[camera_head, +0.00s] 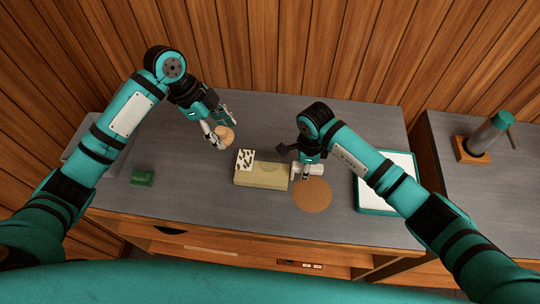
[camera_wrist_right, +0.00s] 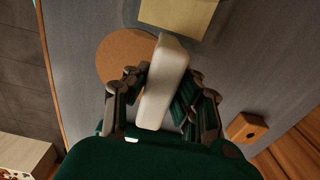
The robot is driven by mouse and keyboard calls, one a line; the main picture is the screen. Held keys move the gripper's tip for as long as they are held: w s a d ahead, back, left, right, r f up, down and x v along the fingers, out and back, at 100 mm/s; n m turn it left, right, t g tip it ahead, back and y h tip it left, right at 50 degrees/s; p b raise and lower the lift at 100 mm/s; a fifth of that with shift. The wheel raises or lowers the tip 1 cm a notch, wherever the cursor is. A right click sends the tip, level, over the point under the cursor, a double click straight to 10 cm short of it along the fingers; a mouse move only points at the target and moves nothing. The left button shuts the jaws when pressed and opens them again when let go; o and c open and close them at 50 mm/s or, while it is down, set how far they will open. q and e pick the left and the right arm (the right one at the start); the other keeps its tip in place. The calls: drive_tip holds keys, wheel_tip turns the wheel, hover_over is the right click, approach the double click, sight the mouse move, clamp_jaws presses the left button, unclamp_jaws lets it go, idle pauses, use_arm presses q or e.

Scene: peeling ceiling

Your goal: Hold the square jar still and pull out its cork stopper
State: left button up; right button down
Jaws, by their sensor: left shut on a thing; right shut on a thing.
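My left gripper (camera_head: 214,131) is shut on a tan rounded thing (camera_head: 226,138), held at the left of the grey table; it may be the cork stopper. My right gripper (camera_head: 305,166) is shut on a pale, block-shaped thing with rounded edges. In the right wrist view this pale block (camera_wrist_right: 163,85) stands out between the fingers. A yellowish boxy thing (camera_head: 262,177) sits just left of the right gripper; its edge also shows in the right wrist view (camera_wrist_right: 180,14). I cannot tell for sure which of these is the square jar.
A white card with black marks (camera_head: 246,159) is at the yellowish thing's left end. A round cork mat (camera_head: 312,195) lies by my right gripper. A green block (camera_head: 143,177) is at left, a teal-edged white tray (camera_head: 369,210) at right. The table's left middle is bare.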

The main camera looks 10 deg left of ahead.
drive_tip(key=c, duration=1.1)
unclamp_jaws()
drive_tip(key=shift+o, duration=0.2)
wheel_tip(320, 180, up, 12)
